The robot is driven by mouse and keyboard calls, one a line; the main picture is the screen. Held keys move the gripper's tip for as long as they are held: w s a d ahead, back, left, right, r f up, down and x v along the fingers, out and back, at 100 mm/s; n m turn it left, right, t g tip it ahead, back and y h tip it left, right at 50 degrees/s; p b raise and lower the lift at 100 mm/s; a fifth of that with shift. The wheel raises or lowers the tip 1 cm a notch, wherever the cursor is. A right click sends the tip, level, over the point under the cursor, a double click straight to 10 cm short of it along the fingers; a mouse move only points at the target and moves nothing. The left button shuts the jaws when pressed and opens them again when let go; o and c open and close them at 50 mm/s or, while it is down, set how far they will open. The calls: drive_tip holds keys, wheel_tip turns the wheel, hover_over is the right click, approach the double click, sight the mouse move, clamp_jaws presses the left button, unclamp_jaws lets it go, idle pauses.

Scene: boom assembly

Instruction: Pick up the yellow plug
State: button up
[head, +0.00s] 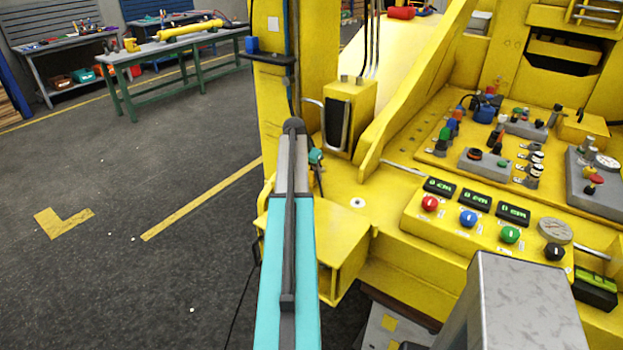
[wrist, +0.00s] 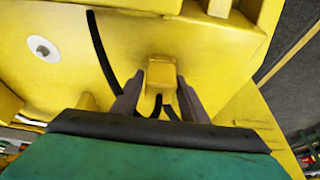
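A small yellow block that looks like the yellow plug (wrist: 162,73) shows in the wrist view, against a yellow machine surface. My gripper (wrist: 160,80) has its two dark fingers apart, one on each side of this block. A narrow gap seems to show at the left finger; whether the right finger touches the block is unclear. Dark cable pieces show below the block, between the fingers. In the head view, my gripper (head: 318,172) is small and dark, under a teal wrist part beside the yellow machine. I cannot make out the plug there.
A black cable (wrist: 100,50) runs down left of the fingers. A white round fitting (wrist: 43,48) sits on the yellow surface. A control panel (head: 480,220) with coloured knobs stands to the right. A yellow upright (head: 270,100) rises behind my arm. Open floor lies left.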

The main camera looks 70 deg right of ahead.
sight(311, 170)
drive_tip(key=c, duration=0.8)
drive_tip(key=shift+o, duration=0.2)
drive_tip(key=shift+r, duration=0.15)
drive_tip(key=shift+r+b, duration=1.6)
drive_tip(key=shift+r, duration=3.25)
